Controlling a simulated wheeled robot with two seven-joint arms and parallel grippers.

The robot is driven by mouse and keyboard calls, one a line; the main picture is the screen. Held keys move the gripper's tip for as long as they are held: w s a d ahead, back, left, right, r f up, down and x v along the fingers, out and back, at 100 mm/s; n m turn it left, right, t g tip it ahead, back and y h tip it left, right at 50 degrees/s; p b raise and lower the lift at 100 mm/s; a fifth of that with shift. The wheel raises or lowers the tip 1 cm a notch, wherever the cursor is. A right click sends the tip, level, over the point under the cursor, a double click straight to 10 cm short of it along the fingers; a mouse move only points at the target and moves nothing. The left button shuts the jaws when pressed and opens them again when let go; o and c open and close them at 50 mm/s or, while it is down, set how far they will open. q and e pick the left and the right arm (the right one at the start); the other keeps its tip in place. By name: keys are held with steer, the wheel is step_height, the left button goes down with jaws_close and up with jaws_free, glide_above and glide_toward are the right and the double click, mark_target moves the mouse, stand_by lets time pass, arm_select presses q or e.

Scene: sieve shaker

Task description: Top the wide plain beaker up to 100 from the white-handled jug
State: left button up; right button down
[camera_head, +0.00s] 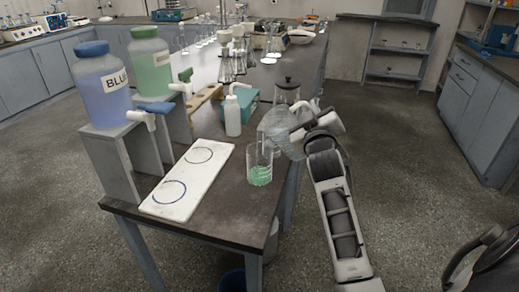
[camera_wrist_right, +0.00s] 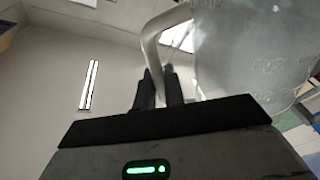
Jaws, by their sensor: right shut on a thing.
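The wide plain beaker (camera_head: 259,172) is clear glass and stands upright near the table's right edge, with green liquid in its lower part. The clear jug (camera_head: 277,128) is held just right of and above the beaker, and it looks tilted. My right gripper (camera_head: 303,132) is shut on its white handle. In the right wrist view the handle (camera_wrist_right: 150,42) runs down between my fingers (camera_wrist_right: 157,88), with the jug's frosted-looking wall (camera_wrist_right: 245,50) beside it. I see no clear stream, and the beaker's marks are too small to read. My left gripper is not in view.
A white board (camera_head: 188,180) with two drawn rings lies left of the beaker. Blue (camera_head: 103,88) and green (camera_head: 151,62) tap jugs stand on grey stands at the left. A white squeeze bottle (camera_head: 232,116) and a black-lidded jar (camera_head: 287,88) stand behind.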

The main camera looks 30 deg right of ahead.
steer(key=shift+w+a+r+n, duration=0.15)
steer(key=shift+a+r+n, duration=0.2)
steer(key=shift+r+n, duration=0.25)
stand_by(2.1)
